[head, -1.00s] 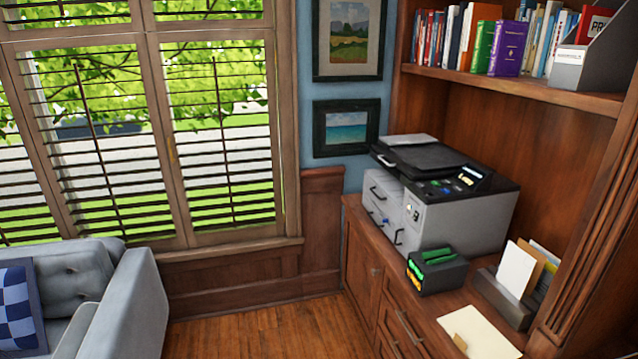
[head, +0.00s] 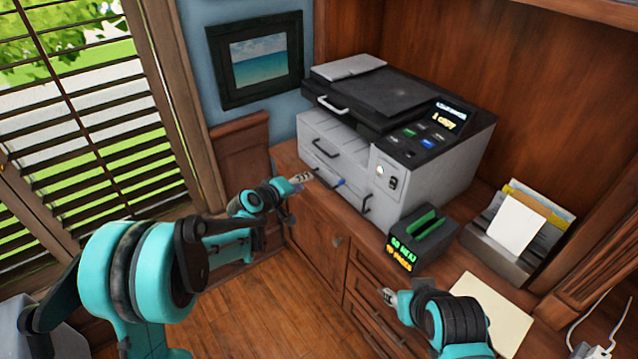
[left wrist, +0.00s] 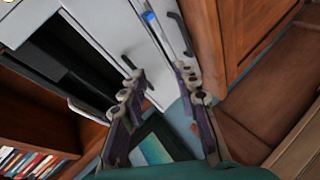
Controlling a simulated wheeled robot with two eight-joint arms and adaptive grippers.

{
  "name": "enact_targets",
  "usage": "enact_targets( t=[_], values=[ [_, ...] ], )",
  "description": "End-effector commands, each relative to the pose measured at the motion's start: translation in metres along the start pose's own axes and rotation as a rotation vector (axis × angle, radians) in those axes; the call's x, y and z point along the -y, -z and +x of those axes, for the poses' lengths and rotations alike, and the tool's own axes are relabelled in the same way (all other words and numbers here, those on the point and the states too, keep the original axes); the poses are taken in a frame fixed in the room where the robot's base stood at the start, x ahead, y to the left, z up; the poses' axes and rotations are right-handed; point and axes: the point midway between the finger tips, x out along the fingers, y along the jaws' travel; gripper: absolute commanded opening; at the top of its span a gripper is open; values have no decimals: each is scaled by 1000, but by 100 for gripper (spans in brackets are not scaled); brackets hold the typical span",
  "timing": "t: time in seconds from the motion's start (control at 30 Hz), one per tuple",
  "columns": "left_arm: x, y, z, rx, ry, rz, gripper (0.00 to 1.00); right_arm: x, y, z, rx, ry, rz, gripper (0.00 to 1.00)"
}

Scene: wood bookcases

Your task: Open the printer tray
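The grey-white printer (head: 440,158) with a black top stands on the wooden cabinet. Its front has stacked tray fronts (head: 338,150) with dark handles and a small blue tab (head: 340,182). These look closed. My left gripper (head: 302,178) is just in front of the lower tray front, near its left end. In the left wrist view the left fingers (left wrist: 158,78) are spread with nothing between them. The white tray fronts (left wrist: 115,25) and blue tab (left wrist: 150,18) lie beyond the fingertips. Contact cannot be told. My right gripper (head: 387,297) is low, in front of the cabinet drawers; its opening is too small to judge.
A black box with a lit display (head: 422,240) stands right of the printer. A paper holder (head: 500,240) and a flat sheet (head: 487,310) are farther right. The cabinet edge runs below the printer. Open floor (head: 255,315) lies in front.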

Motion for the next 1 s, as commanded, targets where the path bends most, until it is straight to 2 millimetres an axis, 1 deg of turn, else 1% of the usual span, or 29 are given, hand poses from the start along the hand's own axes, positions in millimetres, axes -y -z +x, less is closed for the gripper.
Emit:
enact_targets(
  t=[0.03,0.1,0.2,0.3,0.43,0.57,0.67,0.9,1.0],
  values=[
    [10,3,24,-10,-34,-48,31,0,0,-1,0,0,0,40],
    [24,4,49,-24,-79,-120,31,0,1,-1,0,0,0,40],
    [44,4,78,-41,-135,-208,31,0,1,-2,0,0,0,40],
    [62,1,98,-52,-177,-279,31,0,1,-2,0,0,0,40],
    [77,-3,112,-61,-208,-334,31,0,2,-2,0,0,0,40],
    [82,-4,122,-63,-220,-354,31,0,0,-1,0,0,0,40],
    [80,-4,135,-63,-221,-356,31,0,-2,3,0,0,0,40],
    [73,0,174,-63,-220,-353,31,0,-10,14,0,0,0,40],
    [70,2,185,-64,-220,-354,31,0,-12,17,0,0,0,40]
  ],
)
